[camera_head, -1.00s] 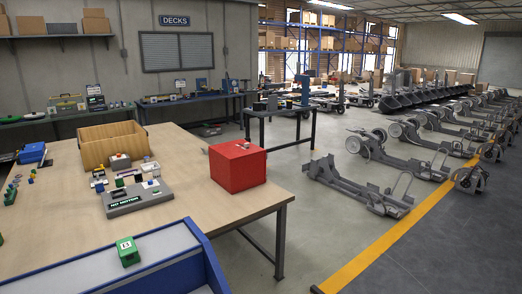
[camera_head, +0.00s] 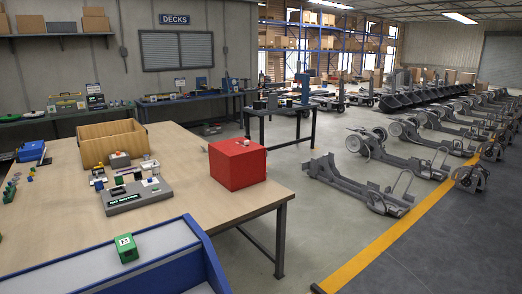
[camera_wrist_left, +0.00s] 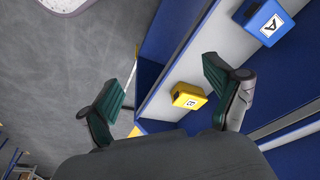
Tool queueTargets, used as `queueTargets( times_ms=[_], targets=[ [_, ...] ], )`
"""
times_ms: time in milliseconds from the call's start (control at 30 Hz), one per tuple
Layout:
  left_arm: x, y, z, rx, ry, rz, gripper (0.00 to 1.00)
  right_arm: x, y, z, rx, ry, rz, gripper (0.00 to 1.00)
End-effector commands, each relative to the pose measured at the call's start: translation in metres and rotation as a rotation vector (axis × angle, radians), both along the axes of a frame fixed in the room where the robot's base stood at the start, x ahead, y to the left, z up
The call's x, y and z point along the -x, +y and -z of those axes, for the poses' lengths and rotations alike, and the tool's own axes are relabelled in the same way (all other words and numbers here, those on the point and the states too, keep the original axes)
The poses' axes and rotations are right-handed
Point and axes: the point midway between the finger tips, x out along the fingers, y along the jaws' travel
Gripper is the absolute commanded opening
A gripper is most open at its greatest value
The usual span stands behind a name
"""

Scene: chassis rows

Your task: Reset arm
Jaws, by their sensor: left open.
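My left gripper (camera_wrist_left: 165,95) shows in the left wrist view with its two green-padded fingers spread wide and nothing between them. Beyond the fingers is a blue and grey tray or shelf edge with a yellow block (camera_wrist_left: 187,96) and a blue block (camera_wrist_left: 264,22) marked with a letter. The gripper appears apart from both blocks. Neither arm shows in the head view, and my right gripper is in neither view.
A blue-rimmed tray (camera_head: 195,237) in front carries a green block (camera_head: 126,248). Grey chassis (camera_head: 358,184) stand on the floor at right.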

Motion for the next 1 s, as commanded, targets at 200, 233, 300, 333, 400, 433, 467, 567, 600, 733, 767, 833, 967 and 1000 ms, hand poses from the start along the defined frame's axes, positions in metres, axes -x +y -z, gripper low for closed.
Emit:
queueTargets(
  times_ms=[200,233,300,333,400,433,467,567,600,733,767,833,967,1000],
  targets=[
    [0.032,0.004,0.135,-0.007,0.060,0.010,0.91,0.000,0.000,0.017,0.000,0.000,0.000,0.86],
    [0.040,0.005,0.152,-0.008,0.067,0.012,0.91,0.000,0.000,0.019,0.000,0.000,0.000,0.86],
    [0.060,0.008,0.191,-0.010,0.084,0.016,0.91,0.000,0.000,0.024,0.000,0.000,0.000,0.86],
    [0.070,0.009,0.206,-0.011,0.092,0.018,0.91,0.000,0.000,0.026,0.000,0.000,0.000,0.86],
    [0.095,0.013,0.239,-0.013,0.108,0.022,0.91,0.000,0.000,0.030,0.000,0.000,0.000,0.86],
    [0.106,0.016,0.251,-0.013,0.115,0.023,0.91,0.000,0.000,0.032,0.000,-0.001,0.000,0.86],
    [0.117,0.017,0.262,-0.015,0.121,0.024,0.91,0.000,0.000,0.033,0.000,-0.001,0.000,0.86],
    [0.150,0.024,0.290,-0.018,0.138,0.028,0.91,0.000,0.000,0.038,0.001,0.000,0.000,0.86],
    [0.161,0.026,0.297,-0.018,0.143,0.030,0.91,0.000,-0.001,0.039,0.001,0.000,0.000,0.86],
    [0.186,0.031,0.311,-0.020,0.154,0.034,0.91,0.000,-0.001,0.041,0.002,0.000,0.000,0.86],
    [0.189,0.032,0.313,-0.021,0.154,0.035,0.91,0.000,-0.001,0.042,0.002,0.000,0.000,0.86],
    [0.194,0.033,0.314,-0.021,0.156,0.035,0.91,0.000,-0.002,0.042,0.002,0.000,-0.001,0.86],
    [0.194,0.033,0.314,-0.021,0.156,0.035,0.91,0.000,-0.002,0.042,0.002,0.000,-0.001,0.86],
    [0.194,0.033,0.314,-0.021,0.156,0.035,0.91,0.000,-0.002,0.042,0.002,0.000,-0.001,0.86]
  ],
)
